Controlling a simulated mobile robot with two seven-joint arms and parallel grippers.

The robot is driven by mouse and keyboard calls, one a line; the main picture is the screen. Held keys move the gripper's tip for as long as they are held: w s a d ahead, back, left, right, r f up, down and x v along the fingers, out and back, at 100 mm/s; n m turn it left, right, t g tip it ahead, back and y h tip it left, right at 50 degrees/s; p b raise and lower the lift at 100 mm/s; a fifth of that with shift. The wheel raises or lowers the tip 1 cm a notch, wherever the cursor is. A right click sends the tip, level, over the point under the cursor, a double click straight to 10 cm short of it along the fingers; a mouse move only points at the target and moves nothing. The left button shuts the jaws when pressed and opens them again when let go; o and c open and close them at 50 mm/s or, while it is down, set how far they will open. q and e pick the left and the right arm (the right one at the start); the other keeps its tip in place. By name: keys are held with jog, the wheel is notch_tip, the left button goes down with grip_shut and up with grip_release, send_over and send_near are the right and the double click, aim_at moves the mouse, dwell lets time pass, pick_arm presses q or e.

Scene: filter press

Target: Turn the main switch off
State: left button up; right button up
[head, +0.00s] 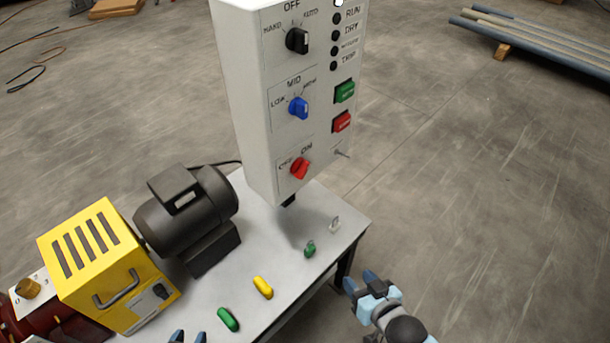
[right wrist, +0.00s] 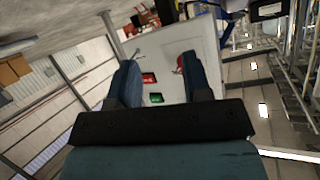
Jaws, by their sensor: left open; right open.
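The main switch (head: 300,168) is a red rotary knob low on the front of the white control box (head: 241,105), with OFF marked to its left and ON above it. Its handle appears to lean toward ON. In the right wrist view the red knob (right wrist: 180,64) is partly hidden behind one finger. My right gripper (head: 360,283) is open and empty, below and to the right of the box, apart from the switch. Its spread fingers (right wrist: 159,62) face the panel in the right wrist view. My left gripper (head: 187,337) shows only its fingertips at the bottom edge, open.
A black knob (head: 297,41), a blue knob (head: 298,107), a green button (head: 344,91), a red button (head: 341,121) and a small toggle (head: 342,153) share the panel. A motor (head: 187,215) and yellow housing (head: 90,255) stand left. Small handles lie on the grey table (head: 268,238).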

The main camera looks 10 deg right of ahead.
jog(key=w+m+t+b, duration=0.3)
jog(key=w+m+t, duration=0.1)
jog(key=w, duration=0.4)
jog(key=m+t+y+b, duration=0.3)
send_near(305, 173)
jog(key=p+x, duration=0.1)
jog(key=x, duration=0.7)
jog(key=shift+w, duration=0.15)
jog(key=shift+w+a+r, duration=0.1)
jog(key=shift+w+a, duration=0.05)
jog(key=shift+w, duration=0.45)
pick_arm(q)
notch_tip(305, 173, down, 6)
jog(key=shift+d+f, duration=0.15)
jog(key=shift+f, duration=0.05)
jog(key=shift+w+r, duration=0.1)
jog(key=shift+r, duration=0.1)
pick_arm(e)
grip_shut()
